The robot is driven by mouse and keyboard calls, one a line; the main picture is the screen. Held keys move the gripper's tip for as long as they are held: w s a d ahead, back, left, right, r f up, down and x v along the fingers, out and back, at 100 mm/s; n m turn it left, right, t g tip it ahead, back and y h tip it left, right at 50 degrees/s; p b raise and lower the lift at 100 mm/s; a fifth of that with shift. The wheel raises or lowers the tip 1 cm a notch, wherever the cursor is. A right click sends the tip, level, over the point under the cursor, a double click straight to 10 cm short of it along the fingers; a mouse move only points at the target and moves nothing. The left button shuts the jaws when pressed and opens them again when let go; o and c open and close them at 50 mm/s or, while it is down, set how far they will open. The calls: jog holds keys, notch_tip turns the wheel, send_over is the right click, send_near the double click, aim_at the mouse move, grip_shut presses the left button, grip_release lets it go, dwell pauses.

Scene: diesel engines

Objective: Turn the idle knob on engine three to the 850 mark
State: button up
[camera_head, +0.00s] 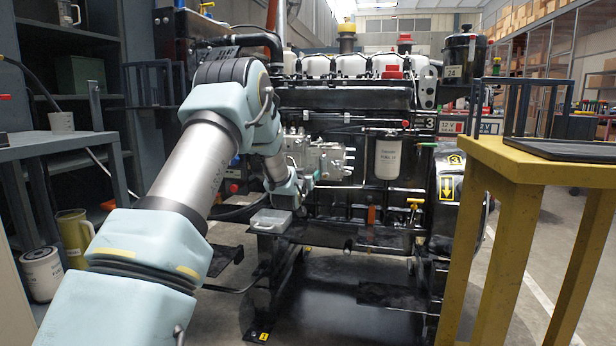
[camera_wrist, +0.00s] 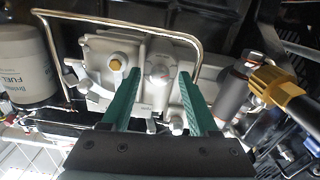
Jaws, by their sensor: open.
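Engine three (camera_head: 345,100) is a black diesel engine with a "3" plate on its right side. A pale grey pump housing (camera_head: 322,158) sits on its near side and also fills the middle of the wrist view (camera_wrist: 100,62). On that housing a round grey knob-like part (camera_wrist: 159,73) shows between and just beyond my fingertips. I cannot read an 850 mark or any pointer setting. My gripper (camera_wrist: 160,78) has two green fingers, spread apart with nothing between them. Contact with the housing cannot be told. In the head view my gripper is mostly hidden by my wrist.
A bent metal rail (camera_wrist: 110,20) runs around the pump housing. A white fuel filter (camera_head: 388,158) is beside the pump. A yellow stand (camera_head: 510,185) stands right.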

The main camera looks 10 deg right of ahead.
grip_shut()
dwell(0.4)
jog(key=shift+m, duration=0.3)
jog(key=m+b, duration=0.4)
jog(key=m, duration=0.7)
dwell(0.7)
grip_release()
